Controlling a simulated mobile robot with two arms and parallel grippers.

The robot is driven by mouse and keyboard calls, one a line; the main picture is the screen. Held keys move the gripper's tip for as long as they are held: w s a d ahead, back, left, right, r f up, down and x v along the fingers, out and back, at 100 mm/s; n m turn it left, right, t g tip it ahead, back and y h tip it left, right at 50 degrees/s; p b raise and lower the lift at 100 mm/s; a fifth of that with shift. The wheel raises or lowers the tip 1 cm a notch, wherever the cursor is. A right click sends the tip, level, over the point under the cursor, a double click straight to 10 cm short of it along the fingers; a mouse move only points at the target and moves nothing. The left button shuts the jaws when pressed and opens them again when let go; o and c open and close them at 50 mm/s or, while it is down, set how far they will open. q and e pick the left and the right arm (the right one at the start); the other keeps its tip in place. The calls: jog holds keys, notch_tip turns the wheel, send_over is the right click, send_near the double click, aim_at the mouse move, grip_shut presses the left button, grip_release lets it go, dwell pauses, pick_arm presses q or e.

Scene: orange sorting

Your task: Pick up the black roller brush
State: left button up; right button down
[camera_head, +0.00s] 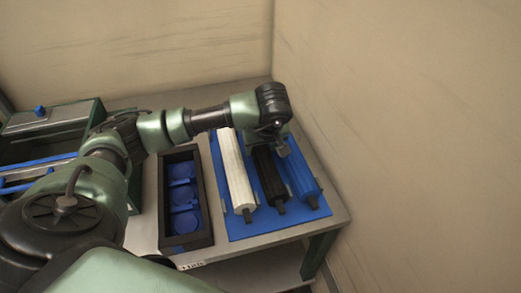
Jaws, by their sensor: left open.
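The black roller brush (269,178) lies on a blue mat (254,229) on the table, between a white roller brush (236,172) and a blue roller brush (304,182). Its far part is hidden under my left arm's wrist. My left gripper (281,150) points down over the far half of the black brush. The gripper is open, and nothing shows in it. Whether the fingers touch the brush cannot be told. My right gripper is not in view.
A black tray with blue round holders (205,204) stands left of the mat. A green and grey machine (50,125) with blue parts is farther left. Pale walls close in behind and on the right. The table's front right corner (335,215) is bare.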

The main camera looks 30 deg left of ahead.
pick_arm(q)
jog(key=shift+x, duration=0.9)
jog(key=shift+r, duration=0.1)
jog(key=c, duration=1)
